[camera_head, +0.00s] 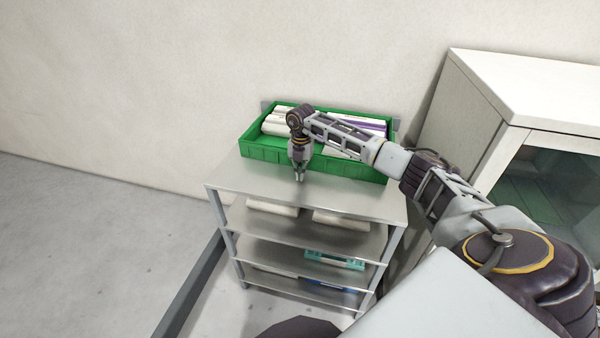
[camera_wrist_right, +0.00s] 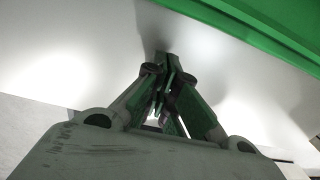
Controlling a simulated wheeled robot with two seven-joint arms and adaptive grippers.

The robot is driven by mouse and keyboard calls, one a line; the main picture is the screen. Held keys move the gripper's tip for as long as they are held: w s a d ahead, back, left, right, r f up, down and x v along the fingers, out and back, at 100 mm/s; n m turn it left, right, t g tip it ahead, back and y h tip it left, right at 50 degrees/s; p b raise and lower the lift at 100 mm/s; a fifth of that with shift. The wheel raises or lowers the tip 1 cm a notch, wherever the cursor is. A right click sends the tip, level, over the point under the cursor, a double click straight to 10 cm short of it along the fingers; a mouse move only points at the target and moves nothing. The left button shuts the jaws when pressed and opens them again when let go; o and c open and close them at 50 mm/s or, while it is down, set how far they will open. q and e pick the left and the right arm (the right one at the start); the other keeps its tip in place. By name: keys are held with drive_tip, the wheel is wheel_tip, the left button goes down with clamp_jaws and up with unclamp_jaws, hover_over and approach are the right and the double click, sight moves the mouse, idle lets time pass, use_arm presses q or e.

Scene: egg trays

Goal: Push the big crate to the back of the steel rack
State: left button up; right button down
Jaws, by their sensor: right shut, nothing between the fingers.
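The big green crate (camera_head: 262,152) stands on the top shelf of the steel rack (camera_head: 235,180), toward the back by the wall. It holds several white and purple-marked packages. My right gripper (camera_head: 300,178) points down in front of the crate's front wall, over the bare front part of the shelf. Its fingers are shut and empty. In the right wrist view the shut fingers (camera_wrist_right: 165,75) are over the pale shelf, and the crate's green wall (camera_wrist_right: 250,30) runs across the upper right. Whether the gripper touches the crate I cannot tell. My left gripper is not in view.
Lower shelves hold white packages (camera_head: 340,219), a teal tray (camera_head: 334,260) and a blue item (camera_head: 335,285). A white cabinet (camera_head: 520,90) with a glass door stands close on the right. The wall (camera_head: 150,90) is behind the rack. Open floor (camera_head: 80,230) lies to the left.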

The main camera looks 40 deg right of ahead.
drive_tip(key=shift+a+r, duration=0.1)
drive_tip(key=shift+r, duration=0.45)
drive_tip(key=shift+w+d+r, duration=0.1)
drive_tip(key=shift+d+r, duration=0.15)
drive_tip(key=shift+r, duration=0.4)
wheel_tip(320, 180, up, 8)
drive_tip(key=b, duration=0.1)
drive_tip(key=shift+f, duration=0.2)
drive_tip(key=shift+a, duration=0.15)
